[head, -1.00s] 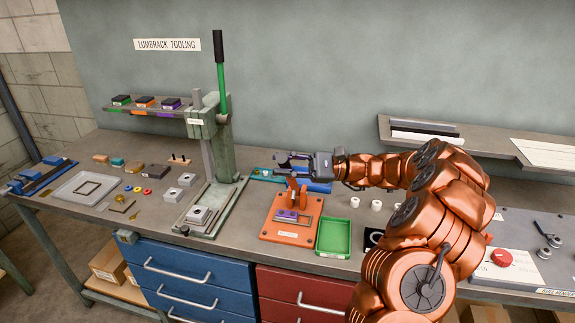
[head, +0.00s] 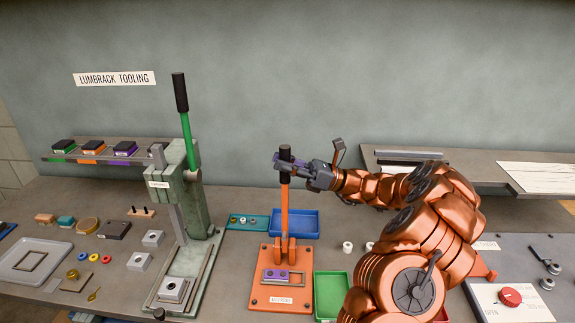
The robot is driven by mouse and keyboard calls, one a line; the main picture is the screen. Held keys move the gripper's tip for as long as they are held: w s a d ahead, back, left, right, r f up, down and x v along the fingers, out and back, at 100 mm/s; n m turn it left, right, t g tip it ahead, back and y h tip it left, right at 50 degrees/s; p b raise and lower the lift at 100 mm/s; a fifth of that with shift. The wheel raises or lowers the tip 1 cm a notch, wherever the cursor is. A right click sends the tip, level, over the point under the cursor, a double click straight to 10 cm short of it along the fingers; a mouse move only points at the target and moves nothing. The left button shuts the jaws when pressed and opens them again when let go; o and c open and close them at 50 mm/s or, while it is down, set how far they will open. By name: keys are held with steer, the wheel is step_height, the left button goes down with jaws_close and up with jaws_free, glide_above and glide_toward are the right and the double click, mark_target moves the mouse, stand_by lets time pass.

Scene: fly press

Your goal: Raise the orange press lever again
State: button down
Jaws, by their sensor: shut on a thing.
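The orange press lever (head: 284,208) stands upright on its orange base plate (head: 267,291) in the middle of the bench. It has a black grip (head: 285,153) at its top. A purple block (head: 276,275) lies in the metal frame on the base plate, in front of the lever's pivot.
A green press with a tall green lever (head: 187,140) stands to the left. A blue tray (head: 295,223) is behind the orange base, and a green tray (head: 327,293) is right of it. Small white cylinders (head: 347,247) and a red-knobbed panel (head: 511,297) are further right.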

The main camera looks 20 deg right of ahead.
steer(key=shift+w+d+m, duration=0.15)
steer(key=shift+w+m, duration=0.15)
steer(key=shift+w, duration=0.15)
steer(key=shift+f, duration=0.1)
steer(key=c, duration=0.9)
jaws_free()
step_height(320, 180, up, 10)
steer(key=shift+r, duration=0.1)
